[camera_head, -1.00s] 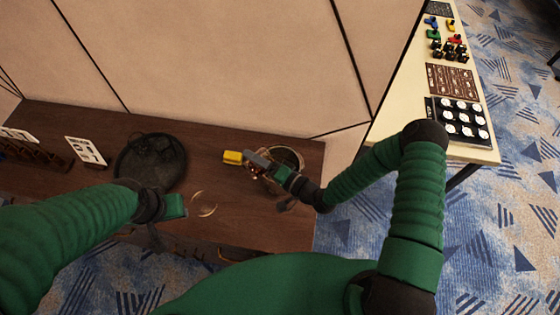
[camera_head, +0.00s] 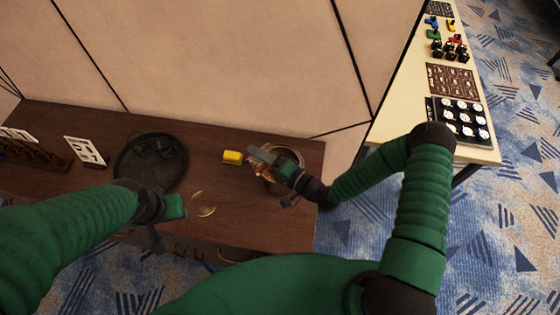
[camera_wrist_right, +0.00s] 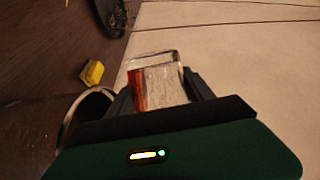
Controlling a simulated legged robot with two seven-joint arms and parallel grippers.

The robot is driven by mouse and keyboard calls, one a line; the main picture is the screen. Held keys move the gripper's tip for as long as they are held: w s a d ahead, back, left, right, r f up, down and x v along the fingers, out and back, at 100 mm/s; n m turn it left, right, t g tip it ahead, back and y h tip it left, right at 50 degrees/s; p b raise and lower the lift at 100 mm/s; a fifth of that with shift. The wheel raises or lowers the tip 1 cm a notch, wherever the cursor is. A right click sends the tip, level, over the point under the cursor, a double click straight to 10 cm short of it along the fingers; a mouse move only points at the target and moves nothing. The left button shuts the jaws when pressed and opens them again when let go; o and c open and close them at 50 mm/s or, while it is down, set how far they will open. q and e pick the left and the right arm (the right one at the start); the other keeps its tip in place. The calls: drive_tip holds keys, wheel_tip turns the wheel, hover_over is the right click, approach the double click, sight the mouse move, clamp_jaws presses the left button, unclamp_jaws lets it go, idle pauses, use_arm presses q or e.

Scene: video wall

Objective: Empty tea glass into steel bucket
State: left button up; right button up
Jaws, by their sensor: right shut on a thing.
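The tea glass (camera_wrist_right: 165,85) is clear, with reddish-brown tea along one side, and lies strongly tilted in the right wrist view. My right gripper (camera_wrist_right: 160,100) is shut on it. In the head view my right gripper (camera_head: 268,162) is over the steel bucket (camera_head: 298,156), whose round rim shows behind and beside it. The bucket's rim also shows at the left of the wrist view (camera_wrist_right: 70,118); its inside is mostly hidden.
A small yellow block (camera_head: 232,157) lies just left of the bucket. A round black tray (camera_head: 150,163) with dark items, a white card (camera_head: 85,151) and a dark rack (camera_head: 35,153) stand farther left on the brown table (camera_head: 220,135). A beige panel (camera_head: 230,60) rises behind.

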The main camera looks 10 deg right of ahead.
drive_tip(key=shift+a+f+b, duration=0.15)
drive_tip(key=shift+f+b, duration=0.05)
drive_tip(key=shift+b, duration=0.25)
drive_tip(key=shift+f+m+b, duration=0.3)
drive_tip(key=shift+m+b, duration=0.3)
drive_tip(key=shift+b, duration=0.2)
drive_tip(key=shift+r, duration=0.2)
drive_tip(key=shift+d+m+t+y, duration=0.25)
drive_tip(key=shift+m+t+y, duration=0.05)
drive_tip(key=shift+m, duration=0.1)
